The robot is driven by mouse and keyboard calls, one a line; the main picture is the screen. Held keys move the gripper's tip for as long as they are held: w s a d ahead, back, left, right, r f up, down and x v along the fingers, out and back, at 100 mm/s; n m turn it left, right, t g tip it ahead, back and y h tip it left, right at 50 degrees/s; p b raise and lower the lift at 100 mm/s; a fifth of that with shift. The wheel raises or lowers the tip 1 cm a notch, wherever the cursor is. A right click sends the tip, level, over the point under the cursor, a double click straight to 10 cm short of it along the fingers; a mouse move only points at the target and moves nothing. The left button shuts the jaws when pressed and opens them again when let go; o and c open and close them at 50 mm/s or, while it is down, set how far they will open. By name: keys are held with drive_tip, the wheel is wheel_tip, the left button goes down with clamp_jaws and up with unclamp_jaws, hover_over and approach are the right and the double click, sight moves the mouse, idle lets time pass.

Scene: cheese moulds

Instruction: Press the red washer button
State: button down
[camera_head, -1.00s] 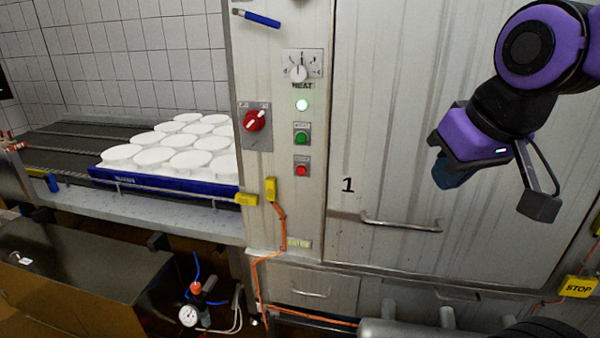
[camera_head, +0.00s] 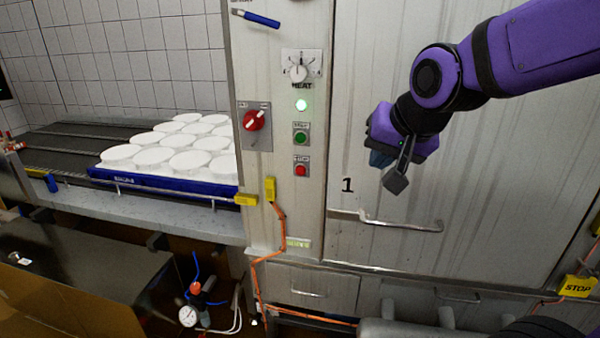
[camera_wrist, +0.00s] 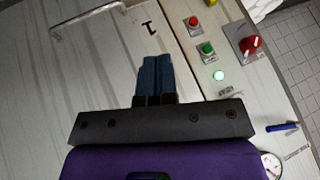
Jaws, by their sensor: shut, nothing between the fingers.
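The red button (camera_head: 301,170) sits low on the washer's steel control panel, below the green button (camera_head: 301,138) and the lit green lamp (camera_head: 301,105). In the wrist view the red button (camera_wrist: 194,22) is at the upper right, beside the green button (camera_wrist: 207,49). My gripper (camera_head: 380,158) hangs in front of the washer door, to the right of the buttons and apart from them. In the wrist view its blue fingers (camera_wrist: 155,75) are together with nothing between them, and they point toward the door.
A red rotary switch (camera_head: 254,121) and a heat dial (camera_head: 298,72) are on the same panel. The door handle (camera_head: 400,226) sticks out below my gripper. White moulds on a blue tray (camera_head: 110,178) stand at left. A yellow stop box (camera_head: 577,287) is at lower right.

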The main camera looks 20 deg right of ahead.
sight(301, 170)
drive_tip(key=w+a+f+m+t, duration=0.2)
drive_tip(key=w+a+f+m, duration=0.3)
drive_tip(key=w+f+m, duration=0.2)
drive_tip(key=w+a+f+m+t+y, duration=0.1)
drive_tip(key=w+a+f+m+t, duration=0.2)
drive_tip(key=w+a+f+m, duration=0.3)
drive_tip(key=w+f+m, duration=0.1)
drive_tip(key=w+f, duration=0.3)
drive_tip(key=w, duration=0.3)
drive_tip(key=shift+f+m+y, duration=0.3)
drive_tip(key=shift+f+m, duration=0.05)
drive_tip(key=shift+m, duration=0.05)
drive_tip(key=shift+w+a, duration=0.1)
drive_tip(key=shift+w, duration=0.05)
drive_tip(key=shift+w+d, duration=0.7)
drive_tip(key=shift+w, duration=0.55)
drive_tip(key=shift+w+d, duration=0.75)
drive_tip(key=shift+w, duration=0.55)
drive_tip(key=shift+w+d, duration=0.7)
drive_tip(key=shift+w, duration=0.55)
drive_tip(key=shift+w, duration=0.1)
drive_tip(key=shift+w+d, duration=0.25)
